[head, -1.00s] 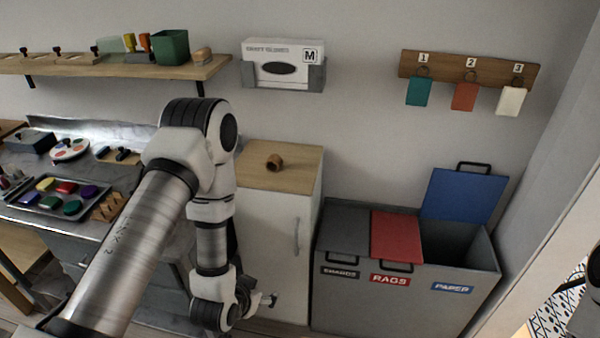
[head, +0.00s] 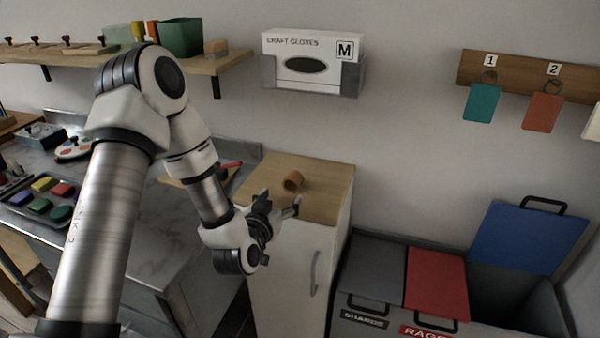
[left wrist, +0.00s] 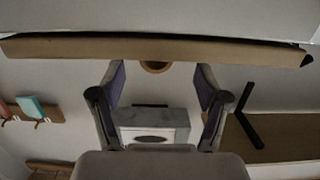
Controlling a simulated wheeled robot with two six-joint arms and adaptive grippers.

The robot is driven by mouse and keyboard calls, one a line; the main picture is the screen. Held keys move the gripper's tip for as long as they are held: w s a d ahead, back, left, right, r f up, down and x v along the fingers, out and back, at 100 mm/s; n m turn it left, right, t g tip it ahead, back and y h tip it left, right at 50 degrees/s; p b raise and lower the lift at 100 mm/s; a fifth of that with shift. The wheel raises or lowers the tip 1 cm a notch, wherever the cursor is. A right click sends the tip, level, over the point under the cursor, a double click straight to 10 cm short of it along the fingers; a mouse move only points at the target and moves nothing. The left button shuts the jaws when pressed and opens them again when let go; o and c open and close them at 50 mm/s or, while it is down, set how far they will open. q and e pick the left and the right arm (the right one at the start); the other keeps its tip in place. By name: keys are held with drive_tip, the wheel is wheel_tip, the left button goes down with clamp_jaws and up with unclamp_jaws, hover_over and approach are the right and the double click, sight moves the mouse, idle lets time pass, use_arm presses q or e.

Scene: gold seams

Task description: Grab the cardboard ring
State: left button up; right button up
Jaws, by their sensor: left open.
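The cardboard ring (head: 293,181) is a short brown tube lying on its side on the wooden top of the white cabinet (head: 325,203). My left gripper (head: 279,205) is open and empty at the front edge of that top, a little in front of the ring and apart from it. In the left wrist view, the ring (left wrist: 156,68) shows between the two open fingers (left wrist: 160,88), partly hidden by the cabinet top's edge (left wrist: 75,48). My right gripper is not in view.
A glove box (head: 312,60) hangs on the wall above the cabinet. A shelf (head: 225,64) is at upper left, above the grey worktop (head: 150,235). Bins stand at right, with the blue lid (head: 528,237) raised. The cabinet top around the ring is clear.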

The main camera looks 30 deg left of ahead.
sight(293, 187)
use_arm(q)
drive_tip(key=x, duration=0.8)
drive_tip(key=shift+d+r+p, duration=0.25)
drive_tip(key=shift+p, duration=0.05)
drive_tip(key=c, duration=0.9)
